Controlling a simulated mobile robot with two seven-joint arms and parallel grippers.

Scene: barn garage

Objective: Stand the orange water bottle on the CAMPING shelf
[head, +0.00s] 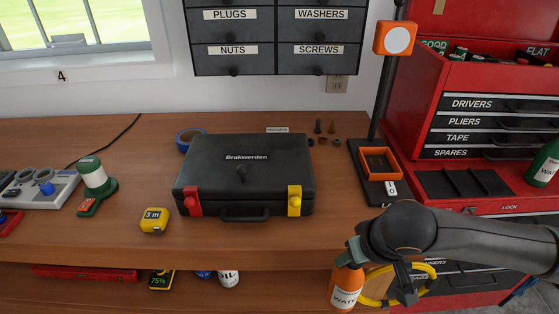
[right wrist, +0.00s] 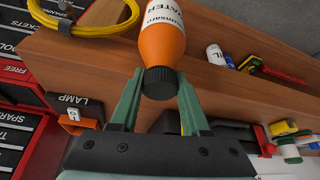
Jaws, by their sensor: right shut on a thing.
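The orange water bottle (head: 346,287) is upright beside the front edge of the workbench, low in the head view. I cannot tell whether the bottle touches the lower shelf (head: 100,295). No CAMPING label is readable in either view. My left gripper is not in view.
A black case (head: 245,165) and a yellow tape measure (head: 154,221) are on the bench. A yellow cable coil (head: 428,272) is right of the bottle. The lower shelf holds a white oil container (head: 229,278) and a yellow device (head: 160,280). A red tool cabinet (head: 415,90) stands right.

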